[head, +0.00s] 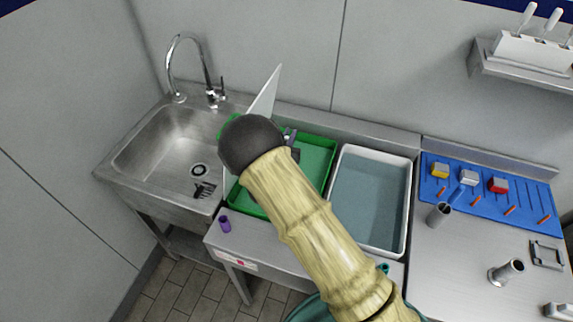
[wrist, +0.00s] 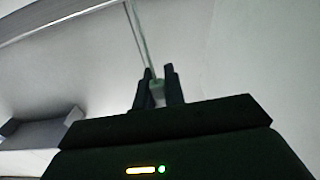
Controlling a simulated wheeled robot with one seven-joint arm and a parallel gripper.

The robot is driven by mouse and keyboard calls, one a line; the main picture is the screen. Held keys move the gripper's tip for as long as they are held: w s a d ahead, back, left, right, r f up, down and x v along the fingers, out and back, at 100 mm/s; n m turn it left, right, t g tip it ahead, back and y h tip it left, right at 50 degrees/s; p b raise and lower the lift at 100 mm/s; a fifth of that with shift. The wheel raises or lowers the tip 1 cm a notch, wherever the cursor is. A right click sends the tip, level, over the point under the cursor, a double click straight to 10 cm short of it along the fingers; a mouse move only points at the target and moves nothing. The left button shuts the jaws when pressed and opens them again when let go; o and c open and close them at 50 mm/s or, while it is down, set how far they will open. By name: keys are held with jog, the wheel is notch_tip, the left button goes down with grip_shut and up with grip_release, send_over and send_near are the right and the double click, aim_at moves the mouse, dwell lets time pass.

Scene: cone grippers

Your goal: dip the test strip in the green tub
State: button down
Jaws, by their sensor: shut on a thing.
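The green tub (head: 330,165) is set in the counter between the sink and a white tub. My arm covers much of it in the head view. My gripper (wrist: 158,88) is shut on the thin, pale test strip (wrist: 140,38), which stands out beyond the fingertips in the wrist view. In the head view only small dark parts of what looks like my gripper (head: 291,138) show past the arm, over the green tub's far side. The strip cannot be made out there, so its height over the tub is unclear.
A metal sink (head: 175,150) with a tall tap is at left. A thin white panel (head: 265,95) stands upright beside the green tub. A white tub (head: 372,195) of bluish liquid is at right. A blue board (head: 490,195) lies further right.

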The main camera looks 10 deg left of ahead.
jog(key=shift+r, duration=0.1)
dwell(0.3)
notch_tip(320, 180, up, 4)
jog(key=shift+f+p, duration=0.1)
jog(key=shift+p, duration=0.8)
jog(key=s+d+f+n+y, duration=0.1)
jog(key=s+d+y, duration=0.1)
jog(key=d, duration=2.6)
jog(key=shift+f+n+y, duration=0.15)
jog(key=shift+n+y, duration=0.15)
